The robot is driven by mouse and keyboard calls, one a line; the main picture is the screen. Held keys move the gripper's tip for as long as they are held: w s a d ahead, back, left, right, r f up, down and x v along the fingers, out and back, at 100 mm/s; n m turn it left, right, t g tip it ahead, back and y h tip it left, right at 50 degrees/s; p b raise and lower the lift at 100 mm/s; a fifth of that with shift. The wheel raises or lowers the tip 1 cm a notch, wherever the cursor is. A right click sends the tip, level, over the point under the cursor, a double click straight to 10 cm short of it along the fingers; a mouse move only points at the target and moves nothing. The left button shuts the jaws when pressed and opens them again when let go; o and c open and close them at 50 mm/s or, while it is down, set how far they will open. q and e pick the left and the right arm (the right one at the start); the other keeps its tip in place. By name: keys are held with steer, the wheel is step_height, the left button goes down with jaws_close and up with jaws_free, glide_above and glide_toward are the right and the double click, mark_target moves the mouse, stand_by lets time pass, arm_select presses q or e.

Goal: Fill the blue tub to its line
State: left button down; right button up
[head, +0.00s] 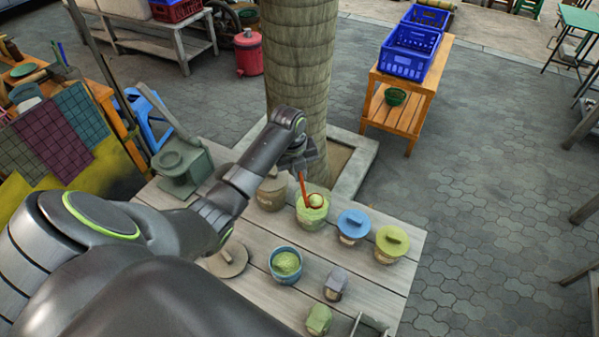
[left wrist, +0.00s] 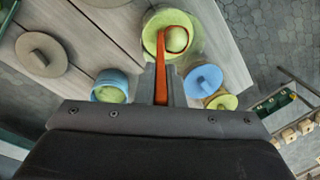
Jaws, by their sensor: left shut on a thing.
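The blue tub (head: 272,257) stands open on the plank table with green powdery material inside; I cannot make out its line. In the left wrist view the blue tub (left wrist: 101,95) is at lower left. A green tub (head: 312,222), also holding green material, stands behind it. My left gripper (head: 302,173) is shut on the handle of an orange-red scoop (head: 304,191). The scoop's bowl is at the green tub's mouth, with green material showing inside its rim. The scoop also shows in the left wrist view (left wrist: 161,82). My right gripper is not in view.
A blue lid (head: 354,222) and a yellow-green lid (head: 393,239) top containers on the right. A brown container (head: 271,190) stands beside the green tub. A round brown lid (head: 226,261) lies left of the blue tub. A tree trunk (head: 297,70) rises behind the table.

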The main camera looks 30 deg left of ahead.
arm_select(q)
step_height(320, 180, up, 3)
steer(key=shift+f+p, duration=0.15)
steer(key=shift+p, duration=0.45)
steer(key=shift+r, duration=2.7)
